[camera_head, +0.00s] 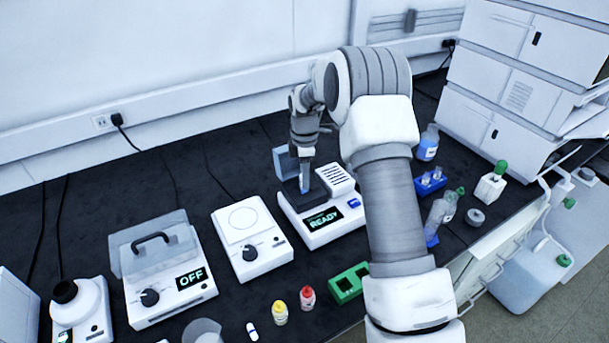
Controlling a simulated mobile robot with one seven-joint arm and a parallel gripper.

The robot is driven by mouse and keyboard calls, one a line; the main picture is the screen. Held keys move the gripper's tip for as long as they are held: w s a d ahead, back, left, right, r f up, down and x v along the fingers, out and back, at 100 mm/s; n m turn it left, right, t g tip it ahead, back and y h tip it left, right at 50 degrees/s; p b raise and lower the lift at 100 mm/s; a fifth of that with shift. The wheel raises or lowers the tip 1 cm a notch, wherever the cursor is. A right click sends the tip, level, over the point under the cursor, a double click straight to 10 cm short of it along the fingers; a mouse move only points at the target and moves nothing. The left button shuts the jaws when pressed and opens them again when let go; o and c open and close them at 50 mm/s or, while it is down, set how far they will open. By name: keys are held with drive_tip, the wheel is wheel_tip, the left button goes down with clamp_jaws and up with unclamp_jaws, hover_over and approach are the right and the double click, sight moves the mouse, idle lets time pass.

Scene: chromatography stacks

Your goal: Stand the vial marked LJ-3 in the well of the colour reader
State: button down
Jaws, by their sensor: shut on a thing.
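The colour reader (335,229) is a white box with a lit green READY display, in the middle of the bench. Its grey-blue lid (285,164) stands open behind its dark well area. My gripper (305,170) points down over that area, in front of the lid. It is shut on a small, narrow vial (305,180), mostly hidden by the fingers. The marking LJ-3 cannot be read at this size. I cannot tell whether the vial's lower end is inside the well or just above it.
Left of the reader are a white dial unit (268,262) and a lidded OFF machine (165,299). In front are a green rack (348,283), a red vial (307,297) and a yellow vial (280,315). A blue rack (431,186) and bottles stand right of my arm.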

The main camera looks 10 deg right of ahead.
drive_tip(key=shift+f, duration=0.25)
drive_tip(key=shift+f+b, duration=0.3)
drive_tip(key=shift+f, duration=0.15)
drive_tip(key=shift+c, duration=0.6)
unclamp_jaws()
drive_tip(key=shift+r+p, duration=2.35)
drive_tip(key=shift+r, duration=1.2)
